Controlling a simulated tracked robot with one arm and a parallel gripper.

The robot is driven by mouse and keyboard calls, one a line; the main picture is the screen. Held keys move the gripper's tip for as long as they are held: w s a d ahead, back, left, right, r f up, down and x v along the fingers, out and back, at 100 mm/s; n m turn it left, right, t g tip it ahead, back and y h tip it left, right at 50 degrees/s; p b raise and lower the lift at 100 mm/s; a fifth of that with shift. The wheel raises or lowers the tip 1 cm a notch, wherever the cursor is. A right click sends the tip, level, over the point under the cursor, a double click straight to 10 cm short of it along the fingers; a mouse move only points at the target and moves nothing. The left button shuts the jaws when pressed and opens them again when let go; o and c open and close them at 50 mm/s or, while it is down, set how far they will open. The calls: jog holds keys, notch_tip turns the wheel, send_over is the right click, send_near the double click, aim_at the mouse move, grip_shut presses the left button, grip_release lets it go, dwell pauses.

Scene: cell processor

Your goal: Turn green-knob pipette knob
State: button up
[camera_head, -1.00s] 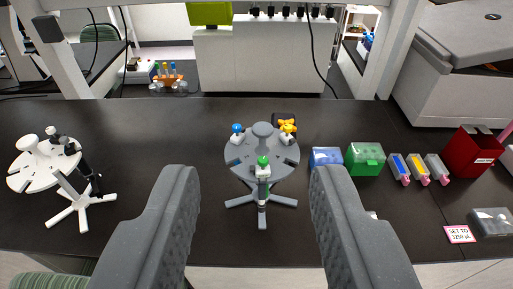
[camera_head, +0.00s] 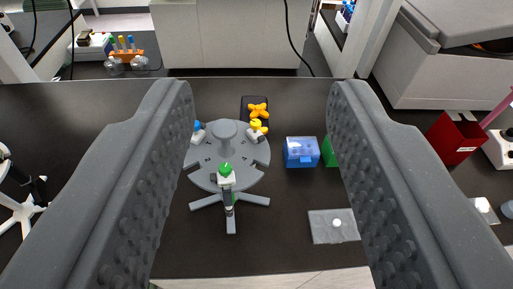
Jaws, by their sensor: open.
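The green-knob pipette (camera_head: 227,193) hangs upright at the front of a grey round pipette stand (camera_head: 206,177). Its green knob (camera_head: 225,169) points up toward me. A blue-knob pipette (camera_head: 197,131) hangs at the stand's left back, partly hidden by my left finger. A yellow-knob pipette (camera_head: 256,129) hangs at its right back. My gripper (camera_head: 261,95) is open and empty, with its two grey fingers wide apart on either side of the stand in the picture. The fingers look nearer to me than the stand, and neither visibly touches the green knob.
A blue box (camera_head: 301,152) and a partly hidden green box (camera_head: 329,152) stand right of the stand. A clear flat packet (camera_head: 322,228) lies in front of them. A red bin (camera_head: 455,138) is at the right. The black bench (camera_head: 280,240) is clear in front of the stand.

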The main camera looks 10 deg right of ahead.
jog(key=w+d+f+n+t+h+p, duration=0.1)
jog(key=w+d+f+h, duration=0.1)
jog(key=w+d+f, duration=0.55)
jog(key=n+g+y+p, duration=0.2)
jog(key=n+y, duration=0.4)
jog(key=y, duration=0.7)
send_near(229, 173)
jog(key=p+x, duration=0.1)
jog(key=x, duration=0.8)
jog(key=shift+w+a, duration=0.25)
jog(key=shift+w, duration=0.05)
jog(key=shift+x, duration=0.8)
jog(key=shift+f, duration=0.1)
grip_shut()
